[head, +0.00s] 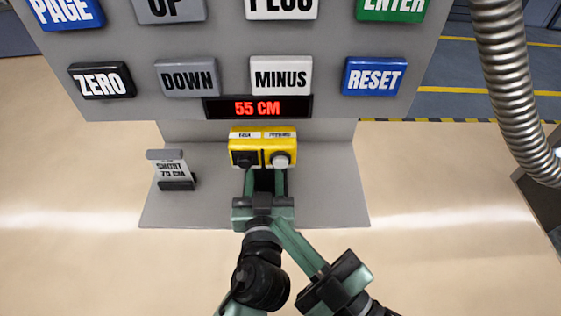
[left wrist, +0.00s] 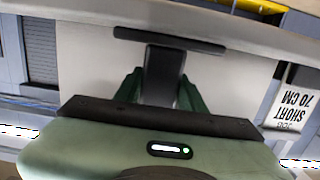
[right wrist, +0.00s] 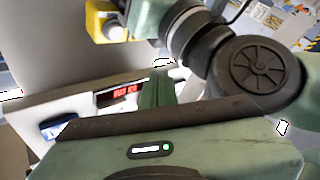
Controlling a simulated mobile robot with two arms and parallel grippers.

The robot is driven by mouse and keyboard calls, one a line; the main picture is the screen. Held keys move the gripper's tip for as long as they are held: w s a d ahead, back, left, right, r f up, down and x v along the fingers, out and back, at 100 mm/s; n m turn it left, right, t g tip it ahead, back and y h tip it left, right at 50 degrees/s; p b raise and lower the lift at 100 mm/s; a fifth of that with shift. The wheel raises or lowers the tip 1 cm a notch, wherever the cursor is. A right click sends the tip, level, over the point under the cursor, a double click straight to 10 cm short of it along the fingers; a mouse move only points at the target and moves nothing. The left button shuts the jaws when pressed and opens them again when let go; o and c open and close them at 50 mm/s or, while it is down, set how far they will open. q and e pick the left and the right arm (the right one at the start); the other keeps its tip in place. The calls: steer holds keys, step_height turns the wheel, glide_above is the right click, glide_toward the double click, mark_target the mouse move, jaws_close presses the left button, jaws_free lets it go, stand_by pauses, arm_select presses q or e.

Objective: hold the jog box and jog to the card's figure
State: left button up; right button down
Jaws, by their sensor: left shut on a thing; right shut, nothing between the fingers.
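The yellow jog box (head: 263,148) is in front of the panel in the head view, with a black button on its left and a white one on its right. My left gripper (head: 265,180) is shut on its dark grip (left wrist: 165,78), below the yellow part. My right gripper (head: 282,228) is shut and empty, its fingers slanting up-left close to the left gripper, apart from the buttons. The jog box also shows in the right wrist view (right wrist: 100,20). The card (head: 172,170) stands on the left; the left wrist view reads SHORT 70 CM. The red display (head: 257,107) reads 55 CM.
The grey panel (head: 150,107) carries large buttons, among them ZERO (head: 101,80), DOWN (head: 187,78), MINUS (head: 281,76) and RESET (head: 373,76). A grey shelf (head: 330,190) lies below it, bare on the right. A ribbed metal hose (head: 512,80) hangs at the right.

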mark_target(280, 161)
steer(key=shift+w, duration=0.1)
steer(key=w, duration=0.8)
steer(key=shift+w, duration=0.4)
steer(key=shift+w, duration=0.1)
stand_by(1.9)
steer(key=shift+w, duration=0.25)
steer(key=shift+w+d, duration=0.1)
steer(key=shift+w, duration=0.5)
stand_by(2.0)
steer(key=shift+s, duration=0.1)
stand_by(1.1)
steer(key=shift+s, duration=0.95)
